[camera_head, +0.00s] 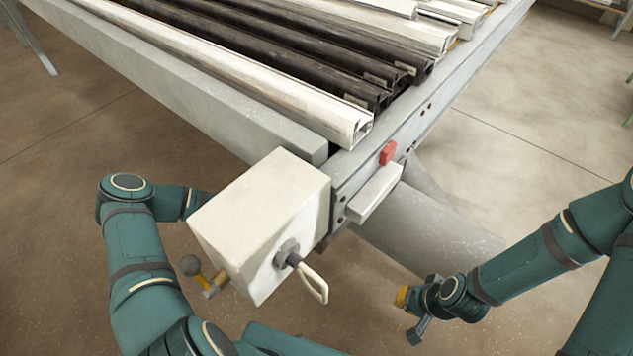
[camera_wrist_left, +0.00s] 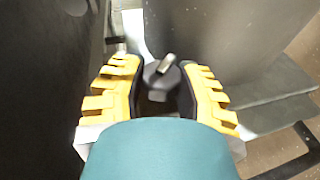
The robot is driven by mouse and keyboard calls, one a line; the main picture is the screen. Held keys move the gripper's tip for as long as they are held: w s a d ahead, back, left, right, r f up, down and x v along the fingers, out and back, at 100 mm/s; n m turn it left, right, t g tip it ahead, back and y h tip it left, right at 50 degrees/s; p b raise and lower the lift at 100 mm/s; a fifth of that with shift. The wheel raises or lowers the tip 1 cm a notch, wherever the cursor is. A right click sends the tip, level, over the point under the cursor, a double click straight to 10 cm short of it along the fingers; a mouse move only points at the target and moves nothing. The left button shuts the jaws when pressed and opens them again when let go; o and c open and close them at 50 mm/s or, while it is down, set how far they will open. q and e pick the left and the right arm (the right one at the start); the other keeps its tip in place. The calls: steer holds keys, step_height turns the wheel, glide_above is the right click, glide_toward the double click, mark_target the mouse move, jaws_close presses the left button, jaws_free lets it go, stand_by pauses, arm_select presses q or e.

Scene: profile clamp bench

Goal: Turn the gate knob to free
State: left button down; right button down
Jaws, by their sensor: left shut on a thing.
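In the left wrist view, the yellow-padded fingers of my left gripper (camera_wrist_left: 163,95) sit on both sides of a dark round knob (camera_wrist_left: 160,75) with a grey raised pointer on top. The gripper is shut on this knob. The pointer slants up to the right; no marking for its position is readable.
A red block (camera_head: 388,152) and a grey bar (camera_head: 376,193) sit on the bench end. White and dark profiles (camera_head: 270,85) lie on the bench.

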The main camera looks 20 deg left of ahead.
arm_select(q)
steer(key=t, duration=0.4)
steer(key=shift+s+d+f+n+h, duration=0.1)
steer(key=shift+d+f+n+h, duration=0.05)
steer(key=shift+f+n+h, duration=0.2)
steer(key=shift+r+n+t, duration=0.15)
steer(key=shift+n+t, duration=0.4)
steer(key=shift+t, duration=1.55)
steer(key=shift+d, duration=0.1)
steer(key=c, duration=0.6)
jaws_free()
steer(key=shift+r, duration=0.1)
steer(key=shift+a, duration=0.3)
